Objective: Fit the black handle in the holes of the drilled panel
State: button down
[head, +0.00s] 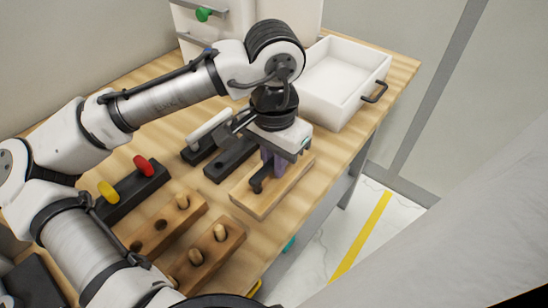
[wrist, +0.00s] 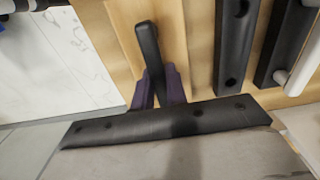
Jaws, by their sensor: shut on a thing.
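My gripper (head: 272,165), with purple fingers that also show in the wrist view (wrist: 158,88), is shut on the black handle (head: 258,182). In the wrist view the handle (wrist: 149,45) runs up the picture from between the fingers. The pale wooden panel (head: 286,190) lies on the table under the gripper and handle. It also shows behind the handle in the wrist view (wrist: 180,50). I see no holes in it; the gripper and handle cover part of it. I cannot tell whether the handle touches the panel or is in its holes.
A black holder (head: 229,163) with holes lies left of the panel, and another bears a white handle (head: 210,128). Two wooden blocks with pegs (head: 215,247) stand nearer. A black block bears red and yellow knobs (head: 132,190). A white drawer (head: 345,80) stands behind; the table edge is right.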

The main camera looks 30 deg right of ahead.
jog(key=c, duration=1.3)
grip_release()
jog(key=shift+c, duration=0.2)
jog(key=shift+r+p, duration=2.5)
jog(key=shift+p, duration=0.1)
